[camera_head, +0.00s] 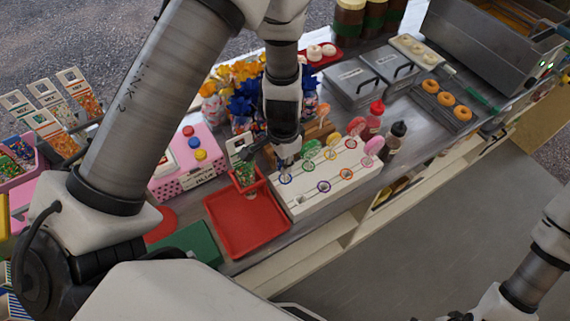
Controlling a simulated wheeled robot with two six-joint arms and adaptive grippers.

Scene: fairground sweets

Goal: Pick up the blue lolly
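A white lolly stand (300,206) with coloured rings sits in the middle of the counter. A blue ring (285,179) marks its near left part. Green (312,148) and pink (374,145) lollies stand upright along it. I cannot make out a blue lolly; my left gripper and wrist cover the stand's left back part. My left gripper (285,161) points down just above the blue ring. Its fingertips are small and dark, so whether it is open, shut or holding something is unclear. My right arm shows at the lower right, with its gripper out of view.
A red tray (244,228) lies left of the stand, with a sweet-filled container (245,177) at its back. Red and dark bottles (373,119) stand at the stand's right end. Blue and yellow wrapped bags (240,106) are behind my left wrist. Doughnuts (446,99) lie farther right.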

